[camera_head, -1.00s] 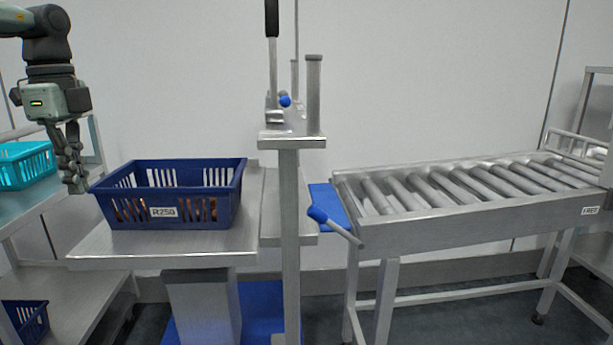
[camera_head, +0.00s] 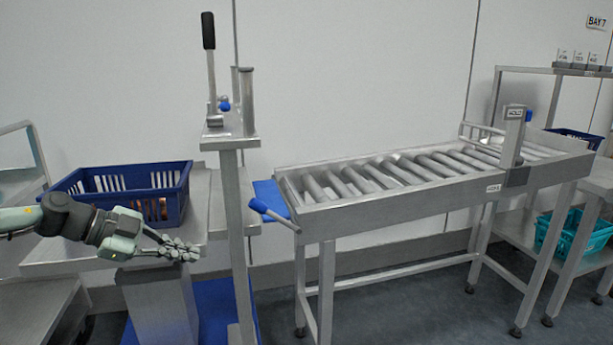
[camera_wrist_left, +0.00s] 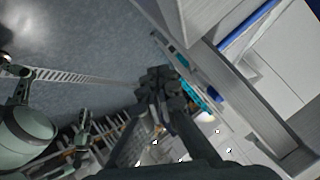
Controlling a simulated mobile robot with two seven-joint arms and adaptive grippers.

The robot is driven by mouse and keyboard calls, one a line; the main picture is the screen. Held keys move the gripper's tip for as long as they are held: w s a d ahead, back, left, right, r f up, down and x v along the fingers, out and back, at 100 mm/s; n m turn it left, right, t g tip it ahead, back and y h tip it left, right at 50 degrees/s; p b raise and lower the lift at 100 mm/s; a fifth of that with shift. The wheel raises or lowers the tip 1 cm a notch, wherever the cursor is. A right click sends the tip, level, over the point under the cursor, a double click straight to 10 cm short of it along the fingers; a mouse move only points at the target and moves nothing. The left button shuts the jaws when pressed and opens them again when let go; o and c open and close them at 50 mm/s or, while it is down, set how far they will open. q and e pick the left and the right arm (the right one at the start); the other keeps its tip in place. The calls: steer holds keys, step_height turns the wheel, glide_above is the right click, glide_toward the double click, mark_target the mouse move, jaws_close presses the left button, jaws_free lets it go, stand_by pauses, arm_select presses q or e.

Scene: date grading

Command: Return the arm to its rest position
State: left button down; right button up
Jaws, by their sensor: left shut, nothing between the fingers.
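My left gripper (camera_head: 182,250) reaches in from the left of the head view, pointing right, in front of the steel stand with the dark blue basket. Its fingers are shut with nothing between them. They also show shut in the left wrist view (camera_wrist_left: 158,82), over the grey floor. The dark blue basket (camera_head: 176,183) sits on the stand's top, behind and above the arm; its near left part is partly hidden, and some brownish contents show through its slots. My right gripper is not in view.
A steel post with a black-handled lever (camera_head: 209,32) stands right of the basket. Shelving with a teal basket (camera_head: 574,234) stands far right. Open floor (camera_head: 410,285) lies below the conveyor.

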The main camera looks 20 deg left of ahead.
arm_select(q)
steer(key=w+d+f+n+t, duration=0.3)
steer(key=w+d+t, duration=0.1)
steer(key=t, duration=0.1)
steer(key=s+a+f+n+y+p, duration=0.1)
steer(key=s+f+n+y, duration=0.3)
steer(key=f, duration=0.3)
steer(key=s+a+f+n+y+p, duration=0.1)
steer(key=s+f+n+y+p, duration=0.1)
steer(key=f+n+y, duration=0.45)
steer(key=s+d+f+g, duration=0.5)
steer(key=s+f, duration=0.3)
steer(key=s, duration=0.2)
steer(key=s+d+f+n+g+h+p, duration=0.1)
steer(key=s+d+f+g, duration=0.4)
steer(key=s+f, duration=0.3)
steer(key=s, duration=0.3)
steer(key=shift+s+d, duration=0.3)
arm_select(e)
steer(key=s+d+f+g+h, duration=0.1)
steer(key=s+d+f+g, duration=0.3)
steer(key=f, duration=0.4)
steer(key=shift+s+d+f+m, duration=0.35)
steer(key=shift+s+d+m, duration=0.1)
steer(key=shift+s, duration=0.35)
